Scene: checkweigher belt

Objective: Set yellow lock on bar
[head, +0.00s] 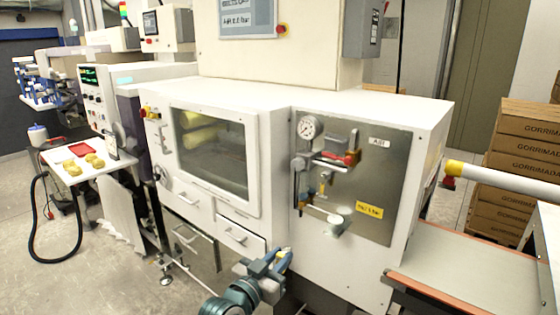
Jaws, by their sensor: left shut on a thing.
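My left gripper (283,260) is low in front of the white machine, below the steel panel marked AIR. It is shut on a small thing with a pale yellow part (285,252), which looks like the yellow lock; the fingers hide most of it. The steel panel (375,185) carries a gauge (310,127), a red valve part (347,158) and thin metal fittings with a small yellow piece (322,188). A thin bar (318,208) runs low across it towards a pale round knob (340,218). The held thing is apart from these fittings. My right gripper is not in view.
The white machine has a windowed door (215,150) and a drawer (238,236) with handles left of the panel. A belt (460,265) with an orange edge lies at right, below a white tube (510,180). Cartons (520,155) stand behind. Air in front of the panel is clear.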

